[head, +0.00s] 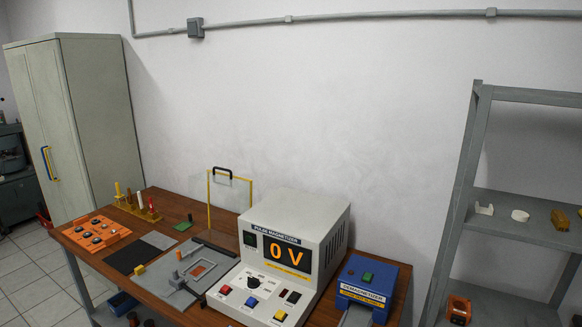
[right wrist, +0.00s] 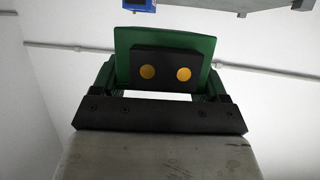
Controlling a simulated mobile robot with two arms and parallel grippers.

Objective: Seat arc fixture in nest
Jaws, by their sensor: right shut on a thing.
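No gripper shows in the head view. In the right wrist view my right gripper (right wrist: 160,82) is shut on a green and black piece (right wrist: 165,42), a green plate with a black block that has two yellow dots. I cannot tell for certain whether it is the arc fixture. The gripper hides part of it. On the wooden bench in the head view, a grey plate (head: 176,292) has a recess outlined in orange (head: 198,269), which looks like the nest. The recess appears empty. My left gripper is not in view.
The pulse magnetizer (head: 296,230), reading 0 V, stands right of the plate. An orange tray (head: 97,232), a dark mat (head: 131,258) and a yellow frame (head: 209,205) are on the bench. A grey shelf (head: 525,232) holds small parts.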

